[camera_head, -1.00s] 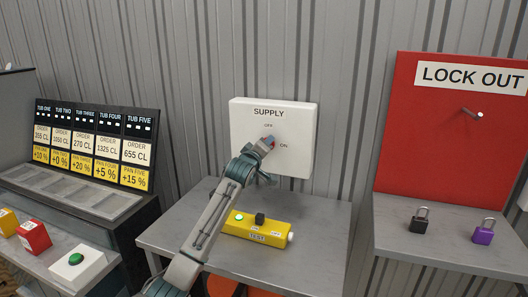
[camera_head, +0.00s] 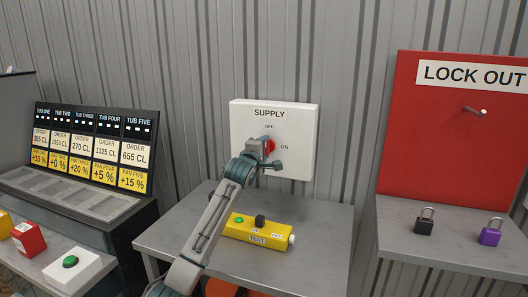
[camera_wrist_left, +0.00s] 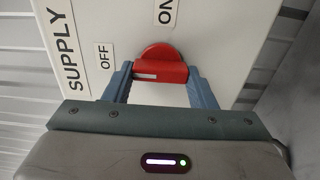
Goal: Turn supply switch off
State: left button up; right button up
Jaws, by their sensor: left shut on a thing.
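The white supply box (camera_head: 298,115) is on the corrugated wall, with an OFF label above its red switch (camera_head: 269,144) and an ON label to the right. My left gripper (camera_head: 270,154) is at the switch and covers part of it. In the left wrist view, the red switch (camera_wrist_left: 160,70) sits between the two fingers of my left gripper (camera_wrist_left: 162,82), which are shut on its handle. The white mark on the handle lies on the side toward the OFF label (camera_wrist_left: 103,57). The ON label (camera_wrist_left: 166,10) is at the top there. My right gripper is out of view.
A yellow test box (camera_head: 240,228) stands on the grey table (camera_head: 180,228) below the supply box. At right are a red lock-out board (camera_head: 430,145), a black padlock (camera_head: 424,227) and a purple padlock (camera_head: 490,236). Panels and button boxes stand at left.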

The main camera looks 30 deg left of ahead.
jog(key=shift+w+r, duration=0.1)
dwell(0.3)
pick_arm(q)
jog(key=o, duration=1)
jog(key=shift+s, duration=0.1)
jog(key=shift+b+v, duration=1.25)
jog(key=shift+v, duration=4.1)
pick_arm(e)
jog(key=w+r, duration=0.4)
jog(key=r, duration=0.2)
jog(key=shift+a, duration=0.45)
